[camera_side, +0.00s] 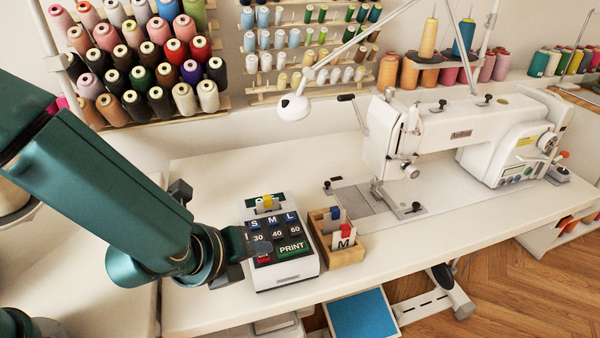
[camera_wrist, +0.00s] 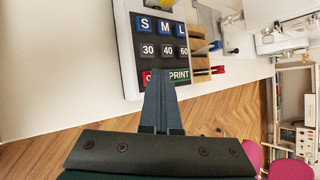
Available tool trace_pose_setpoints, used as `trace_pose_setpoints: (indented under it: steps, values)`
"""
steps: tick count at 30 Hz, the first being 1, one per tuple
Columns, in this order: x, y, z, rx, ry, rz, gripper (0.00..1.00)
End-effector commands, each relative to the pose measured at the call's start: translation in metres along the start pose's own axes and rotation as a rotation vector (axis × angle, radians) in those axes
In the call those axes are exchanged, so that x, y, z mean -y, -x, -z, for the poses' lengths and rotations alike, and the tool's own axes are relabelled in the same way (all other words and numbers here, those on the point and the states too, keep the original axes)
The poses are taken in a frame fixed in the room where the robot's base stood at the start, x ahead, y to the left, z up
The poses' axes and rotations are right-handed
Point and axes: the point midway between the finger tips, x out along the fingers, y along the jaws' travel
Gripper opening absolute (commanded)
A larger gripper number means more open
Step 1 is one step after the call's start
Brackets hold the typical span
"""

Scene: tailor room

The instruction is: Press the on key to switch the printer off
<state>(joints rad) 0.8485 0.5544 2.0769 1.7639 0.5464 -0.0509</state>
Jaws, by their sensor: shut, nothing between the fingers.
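The printer (camera_side: 295,268) is a white box with a dark key panel on the white table. It has blue S, M and L keys, dark 30, 40 and 60 keys, a green PRINT key (camera_side: 291,248) and a red key (camera_side: 264,260) at lower left. In the wrist view the red key (camera_wrist: 147,77) shows only part of its lettering, beside the fingers. My gripper (camera_side: 262,246) is shut and empty, its tips over the lower left of the panel. In the wrist view the gripper tips (camera_wrist: 160,72) lie between the red key and PRINT. I cannot tell whether they touch a key.
A wooden box (camera_side: 348,256) with cards, one marked M, stands close to the printer's right. A white sewing machine (camera_side: 460,135) stands further right. A lamp head (camera_side: 294,107) hangs behind. The table's front edge is just before the printer.

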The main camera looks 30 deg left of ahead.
Motion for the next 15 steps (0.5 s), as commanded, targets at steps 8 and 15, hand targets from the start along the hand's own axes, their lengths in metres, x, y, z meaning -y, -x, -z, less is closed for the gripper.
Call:
trace_pose_setpoints:
  steps: [8,15]
  values:
    - [0.0067,0.0089,-0.0066,0.0,0.002,0.001,0.0]
    - [0.007,0.0096,-0.0069,-0.001,0.002,0.0,0.0]
